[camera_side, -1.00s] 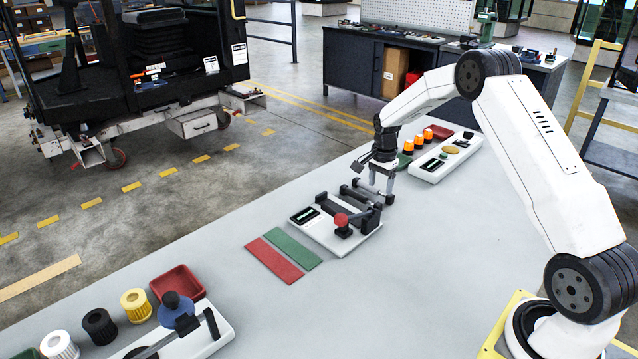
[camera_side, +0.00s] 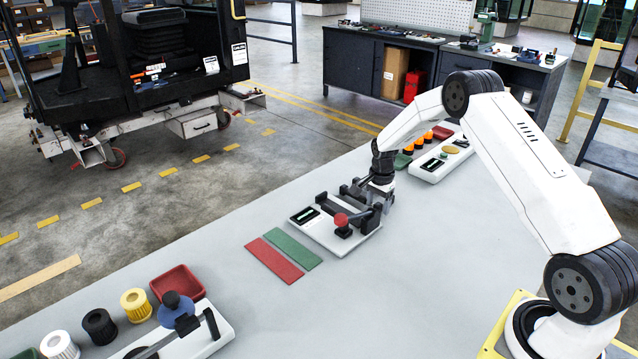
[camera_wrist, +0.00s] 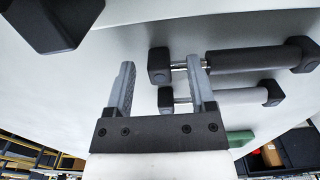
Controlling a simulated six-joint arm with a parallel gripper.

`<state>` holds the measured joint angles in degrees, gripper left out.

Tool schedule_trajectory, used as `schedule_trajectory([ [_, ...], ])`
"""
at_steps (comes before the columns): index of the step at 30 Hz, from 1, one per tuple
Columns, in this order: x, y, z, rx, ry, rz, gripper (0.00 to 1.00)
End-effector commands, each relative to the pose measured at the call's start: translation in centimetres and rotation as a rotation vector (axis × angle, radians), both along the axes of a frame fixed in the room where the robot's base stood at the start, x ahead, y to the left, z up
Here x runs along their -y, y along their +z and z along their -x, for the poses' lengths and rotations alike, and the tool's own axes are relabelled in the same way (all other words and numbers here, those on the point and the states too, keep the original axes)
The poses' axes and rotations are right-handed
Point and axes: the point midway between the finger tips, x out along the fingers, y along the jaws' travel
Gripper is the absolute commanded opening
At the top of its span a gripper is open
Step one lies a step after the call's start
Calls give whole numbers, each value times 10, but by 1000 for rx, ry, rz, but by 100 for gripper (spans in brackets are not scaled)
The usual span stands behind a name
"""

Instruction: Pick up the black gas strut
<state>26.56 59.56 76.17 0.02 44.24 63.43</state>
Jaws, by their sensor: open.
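The black gas strut (camera_wrist: 250,60) lies on the grey table in the wrist view, a dark tube with a short shiny rod and black end blocks. A similar strut with a pale tube (camera_wrist: 230,97) lies beside it, roughly parallel. My gripper (camera_wrist: 160,62) is open. In the wrist view its right finger overlaps the black strut's rod, and the rod-side end block shows between the fingers. I cannot tell whether they touch. In the side view my gripper (camera_side: 381,190) is low at the struts, beside the white fixture, and partly hides them.
The white fixture (camera_side: 320,232) with a red knob (camera_side: 341,219) stands close on the left. Red and green strips (camera_side: 274,261) lie in front of it.

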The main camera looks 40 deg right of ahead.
Motion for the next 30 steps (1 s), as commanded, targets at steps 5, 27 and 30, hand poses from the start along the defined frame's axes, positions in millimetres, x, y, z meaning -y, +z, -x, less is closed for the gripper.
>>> schedule_trajectory([
  [5,0,-4,0,1,0,0,71],
  [27,0,-4,0,1,0,0,0],
  [30,0,-3,0,2,0,1,0],
])
